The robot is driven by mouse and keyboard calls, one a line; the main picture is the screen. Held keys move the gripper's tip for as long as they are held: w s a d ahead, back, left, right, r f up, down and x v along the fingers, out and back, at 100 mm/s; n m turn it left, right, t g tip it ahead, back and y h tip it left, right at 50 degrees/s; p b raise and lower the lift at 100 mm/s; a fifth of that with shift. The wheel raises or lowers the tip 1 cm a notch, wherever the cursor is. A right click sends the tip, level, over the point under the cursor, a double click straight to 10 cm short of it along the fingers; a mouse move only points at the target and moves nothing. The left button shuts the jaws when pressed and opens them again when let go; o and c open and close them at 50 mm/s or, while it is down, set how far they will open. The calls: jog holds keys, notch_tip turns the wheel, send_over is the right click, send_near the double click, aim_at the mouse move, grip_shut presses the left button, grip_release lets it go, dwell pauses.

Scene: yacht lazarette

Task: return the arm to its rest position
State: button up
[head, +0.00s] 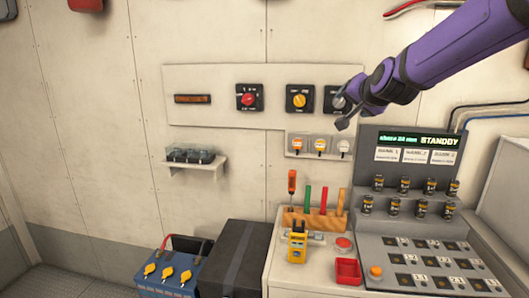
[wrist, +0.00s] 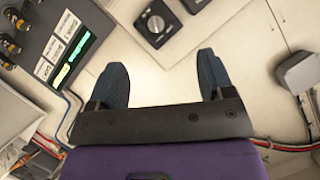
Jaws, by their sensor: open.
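My gripper (head: 348,112) is at the upper right in the head view, at the end of my purple arm. It is in front of the wall panel and overlaps the right-hand rotary switch (head: 334,98), partly hiding it. In the wrist view my gripper (wrist: 160,72) has its two dark fingers spread wide apart with nothing between them. A black rotary switch (wrist: 157,23) shows beyond the fingertips, apart from them.
A console (head: 415,185) with a lit display stands below my arm. A bench carries a wooden tool rack (head: 315,220), a yellow meter (head: 297,246) and a red tray (head: 347,271). A small shelf (head: 195,166) is on the wall. Open floor shows at lower left.

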jog(key=s+d+f+n+g, duration=0.2)
jog(key=s+f+g, duration=0.1)
jog(key=s, duration=0.9)
jog(key=s+d+f+n+g, duration=0.2)
jog(key=s+g, duration=0.1)
jog(key=s, duration=1)
jog(key=s+d+f+n+g+h, duration=0.1)
jog(key=s+d+f+n+g, duration=0.1)
jog(key=s, duration=1.1)
jog(key=shift+d+f+g, duration=0.3)
jog(key=shift+f+g, duration=0.1)
jog(key=shift+f, duration=0.4)
